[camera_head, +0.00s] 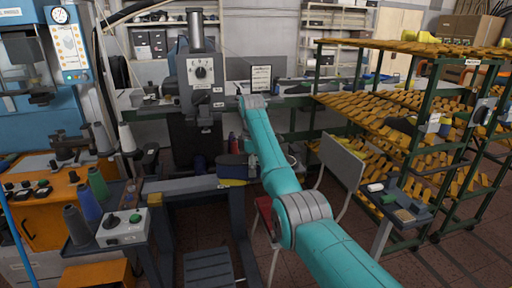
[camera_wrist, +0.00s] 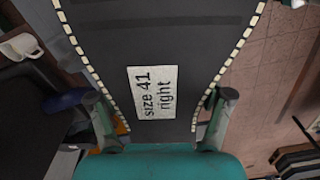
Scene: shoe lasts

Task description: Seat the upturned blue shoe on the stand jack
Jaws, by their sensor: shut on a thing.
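The shoe (camera_wrist: 165,30) fills the middle of the wrist view, its dark sole facing the camera. Pale stitches run along both edges, and a white label reads "size 41 right". My gripper (camera_wrist: 163,100) is shut on it, one finger at each side. My gripper is hidden there by the forearm. I cannot make out the stand jack, nor whether the shoe touches anything below.
A grey press with a dial (camera_head: 200,72) stands behind the bench (camera_head: 185,185). A chair (camera_head: 342,160) and a rack of shoe lasts (camera_head: 408,150) are on the right. An orange cabinet (camera_head: 45,215) and thread cones (camera_head: 98,184) are on the left.

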